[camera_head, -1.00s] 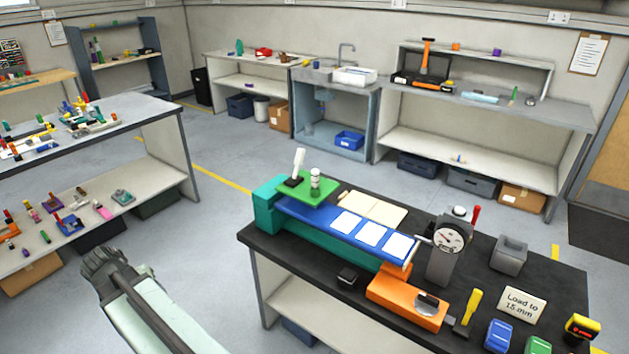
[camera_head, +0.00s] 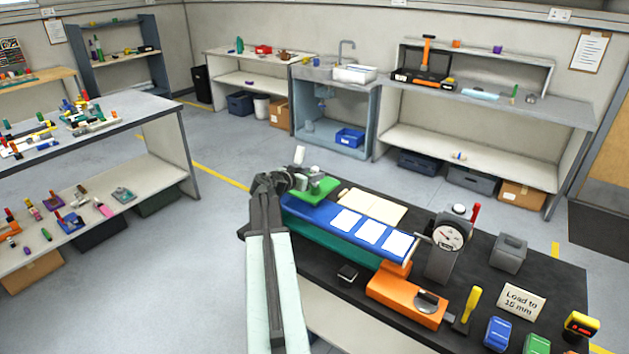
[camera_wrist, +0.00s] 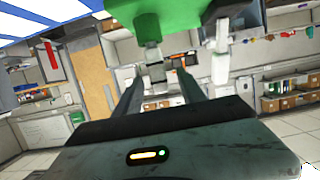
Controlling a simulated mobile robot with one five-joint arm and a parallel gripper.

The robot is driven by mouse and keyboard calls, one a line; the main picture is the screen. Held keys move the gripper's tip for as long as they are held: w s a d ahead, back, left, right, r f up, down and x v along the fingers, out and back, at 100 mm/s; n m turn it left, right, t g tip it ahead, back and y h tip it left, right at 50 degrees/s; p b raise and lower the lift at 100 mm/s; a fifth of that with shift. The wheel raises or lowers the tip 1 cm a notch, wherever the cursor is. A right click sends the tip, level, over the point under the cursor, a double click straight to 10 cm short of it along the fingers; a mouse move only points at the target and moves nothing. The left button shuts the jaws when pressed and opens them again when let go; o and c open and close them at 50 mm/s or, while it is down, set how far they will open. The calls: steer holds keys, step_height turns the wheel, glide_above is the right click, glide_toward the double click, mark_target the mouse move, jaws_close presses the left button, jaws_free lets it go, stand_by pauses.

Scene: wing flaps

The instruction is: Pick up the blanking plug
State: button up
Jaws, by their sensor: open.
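A pale, banded upright piece, apparently the blanking plug (camera_head: 315,171), stands on the green plate (camera_head: 322,189) at the far left end of the blue flap. My gripper (camera_head: 297,178) is open beside it at the plate's left and hides part of it. In the wrist view, which is upside down, the plug (camera_wrist: 153,52) shows beyond and between my spread fingers (camera_wrist: 157,85), under the green plate (camera_wrist: 175,14). I cannot tell whether the fingers touch it. A white lever (camera_head: 300,155) stands close to it, also in the wrist view (camera_wrist: 220,65).
Open floor (camera_head: 220,225) lies left of the bench.

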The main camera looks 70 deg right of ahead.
steer(key=x, duration=0.3)
steer(key=b+x, duration=0.1)
steer(key=x, duration=0.1)
steer(key=shift+s+d+r, duration=0.1)
steer(key=shift+s+r, duration=0.05)
steer(key=shift+r, duration=0.1)
jaws_close()
steer(key=s+a+r+p, duration=0.1)
steer(key=a+r+p, duration=0.1)
steer(key=a, duration=0.6)
steer(key=s+a+r+p, duration=0.1)
steer(key=a+r+p, duration=0.2)
steer(key=a, duration=0.5)
